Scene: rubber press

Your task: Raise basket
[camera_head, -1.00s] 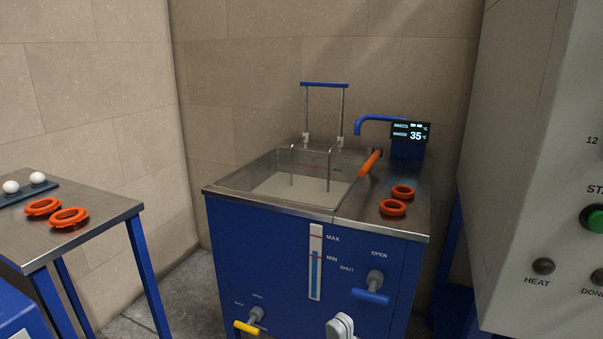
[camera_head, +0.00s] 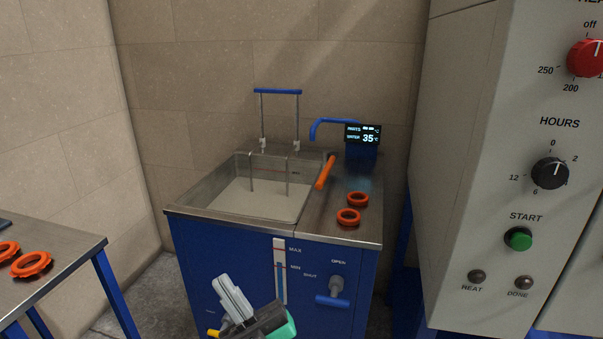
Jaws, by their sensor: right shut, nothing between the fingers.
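A blue tank unit (camera_head: 215,255) stands in the middle, with an open steel basin (camera_head: 185,204) of cloudy liquid. Two thin bent rods (camera_head: 288,176) rise from the liquid; any basket below them is hidden. A frame with a blue crossbar (camera_head: 278,91) stands at the basin's back edge. An orange lever handle (camera_head: 326,172) slants up at the basin's right side. My right gripper (camera_head: 226,284) is shut and empty at the bottom, in front of the tank's front panel and apart from the basin. My left gripper is out of view.
Two orange rings (camera_head: 348,216) lie on the tank's right top, below a blue spout (camera_head: 330,122) and a display (camera_head: 363,135) reading 35. A blue valve handle (camera_head: 333,301) juts from the front. A grey control cabinet (camera_head: 450,150) stands right, a steel table (camera_head: 75,245) left.

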